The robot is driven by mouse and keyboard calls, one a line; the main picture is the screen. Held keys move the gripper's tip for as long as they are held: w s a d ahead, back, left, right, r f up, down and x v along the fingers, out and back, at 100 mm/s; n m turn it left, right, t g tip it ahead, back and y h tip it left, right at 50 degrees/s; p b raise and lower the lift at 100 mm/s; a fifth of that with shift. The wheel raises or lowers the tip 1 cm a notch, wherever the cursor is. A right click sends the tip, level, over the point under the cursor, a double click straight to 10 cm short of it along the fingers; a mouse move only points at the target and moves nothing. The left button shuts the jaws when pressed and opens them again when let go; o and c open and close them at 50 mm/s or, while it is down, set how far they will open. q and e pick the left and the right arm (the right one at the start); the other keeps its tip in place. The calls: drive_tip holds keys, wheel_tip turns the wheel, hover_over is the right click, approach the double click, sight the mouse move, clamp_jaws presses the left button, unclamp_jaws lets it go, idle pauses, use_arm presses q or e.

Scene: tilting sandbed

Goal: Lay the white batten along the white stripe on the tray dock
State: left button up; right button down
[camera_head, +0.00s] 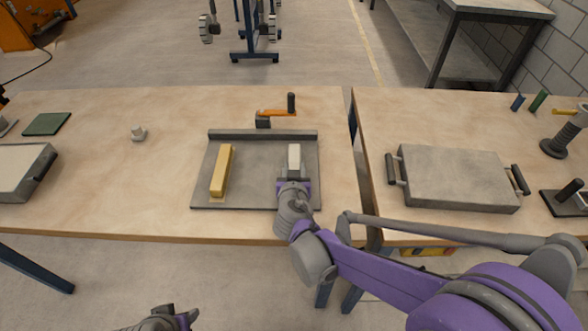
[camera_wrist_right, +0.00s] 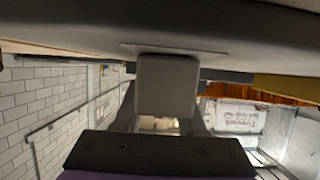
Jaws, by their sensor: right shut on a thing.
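The tray dock (camera_head: 255,195) is a flat grey plate with a raised ledge along its back, on the left table. The white batten (camera_head: 294,156) is over its right part, pointing toward the ledge. My right gripper (camera_head: 293,182) is shut on the batten's near end. In the right wrist view the batten's end (camera_wrist_right: 167,85) looks grey, close to the dock surface; I cannot tell whether it touches. The white stripe is not clearly seen. A yellow batten (camera_head: 221,170) lies on the dock's left part. My left gripper (camera_head: 165,320) shows partly at the bottom edge; its jaws are unclear.
An orange-handled clamp (camera_head: 277,113) stands just behind the ledge. A grey lidded tray with handles (camera_head: 460,178) sits on the right table, across a gap. The table left of the dock is mostly clear.

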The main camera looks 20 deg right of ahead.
drive_tip(key=shift+f, duration=0.15)
drive_tip(key=shift+c, duration=2.4)
unclamp_jaws()
drive_tip(key=shift+s+a+r, duration=0.1)
drive_tip(key=shift+s+r, duration=0.15)
drive_tip(key=shift+r, duration=0.1)
drive_tip(key=p+v, duration=0.2)
drive_tip(key=v, duration=0.9)
drive_tip(key=shift+s+r, duration=0.1)
drive_tip(key=shift+s, duration=0.1)
